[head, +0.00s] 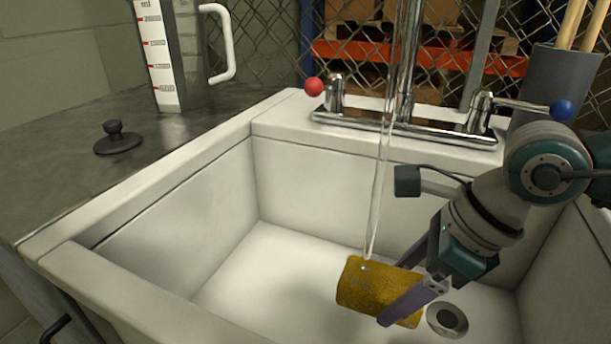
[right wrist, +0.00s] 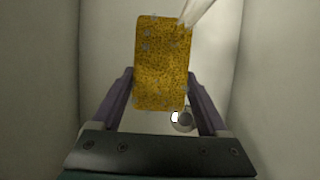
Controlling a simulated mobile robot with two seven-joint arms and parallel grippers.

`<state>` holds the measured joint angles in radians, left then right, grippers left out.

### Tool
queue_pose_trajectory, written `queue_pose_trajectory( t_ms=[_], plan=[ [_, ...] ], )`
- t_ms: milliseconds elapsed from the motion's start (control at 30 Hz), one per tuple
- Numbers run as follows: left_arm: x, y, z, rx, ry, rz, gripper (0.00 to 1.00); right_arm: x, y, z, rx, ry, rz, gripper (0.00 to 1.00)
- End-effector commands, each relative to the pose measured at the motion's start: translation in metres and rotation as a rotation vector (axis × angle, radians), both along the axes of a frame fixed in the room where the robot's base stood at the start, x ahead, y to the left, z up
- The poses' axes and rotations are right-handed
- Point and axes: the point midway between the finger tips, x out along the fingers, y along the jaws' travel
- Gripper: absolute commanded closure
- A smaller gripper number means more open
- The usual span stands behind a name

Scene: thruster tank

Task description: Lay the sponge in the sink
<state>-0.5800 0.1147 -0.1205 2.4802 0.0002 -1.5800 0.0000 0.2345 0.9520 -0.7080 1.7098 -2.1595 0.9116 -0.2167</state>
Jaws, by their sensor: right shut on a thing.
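The yellow-brown sponge (head: 362,284) is inside the white sink (head: 285,262), low over its floor and left of the drain (head: 447,320). My right gripper (head: 400,283) reaches down into the sink and is shut on the sponge, one finger on each side. In the right wrist view the sponge (right wrist: 161,65) stands out between the two fingers (right wrist: 160,95). A thin stream of water (head: 380,190) falls from the tap onto the sponge. I cannot tell whether the sponge touches the sink floor. My left gripper is not in view.
The chrome tap (head: 405,115) with red and blue knobs stands at the sink's back rim. A dark stopper (head: 117,138) and a measuring jug (head: 170,55) stand on the counter (head: 50,155) at left. The left part of the sink floor is clear.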

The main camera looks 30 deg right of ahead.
Motion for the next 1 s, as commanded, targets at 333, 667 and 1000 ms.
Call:
queue_pose_trajectory(
  t_ms=[333, 667, 1000],
  plan=[
    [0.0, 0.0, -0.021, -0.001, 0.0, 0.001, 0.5, 0.0, 0.0, -0.054, 0.0, -0.001, 0.001, 0.81],
    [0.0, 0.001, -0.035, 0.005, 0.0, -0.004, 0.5, 0.0, 0.0, -0.087, 0.0, -0.003, 0.001, 0.81],
    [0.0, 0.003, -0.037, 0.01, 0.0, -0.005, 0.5, 0.0, 0.0, -0.089, 0.0, 0.0, 0.001, 0.2]
  ],
)
